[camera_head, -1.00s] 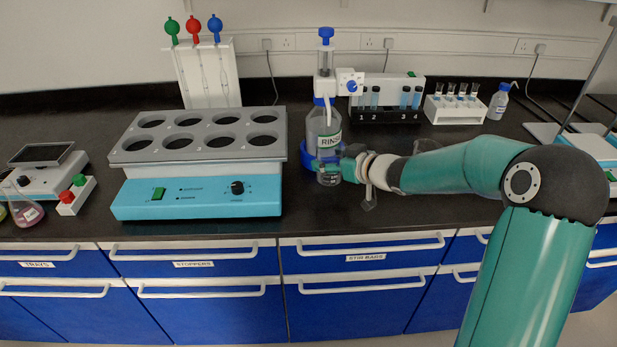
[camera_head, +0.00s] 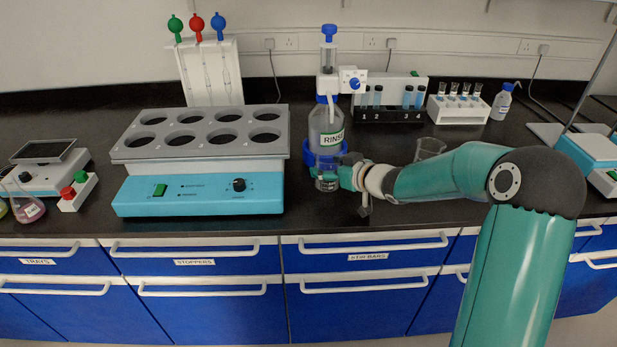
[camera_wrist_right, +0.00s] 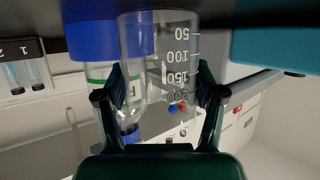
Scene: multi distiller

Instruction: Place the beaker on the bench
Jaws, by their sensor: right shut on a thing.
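My right gripper (camera_head: 340,175) is shut on a small clear glass beaker (camera_head: 326,184) in front of the rinse bottle on the dark bench (camera_head: 400,215). In the right wrist view, which is upside down, the beaker (camera_wrist_right: 160,50) with white volume marks stands between the two fingers of the gripper (camera_wrist_right: 160,88). Its base is at or very near the bench top (camera_wrist_right: 215,20); I cannot tell whether they touch. The gripper partly hides the beaker in the head view. My left gripper is not in view.
The rinse bottle dispenser (camera_head: 326,125) with its blue collar stands just behind the beaker. A turquoise heating block unit (camera_head: 200,195) is to the left. Another glass beaker (camera_head: 430,147) stands behind my right arm. Tube racks (camera_head: 390,115) line the back. Bench front is clear.

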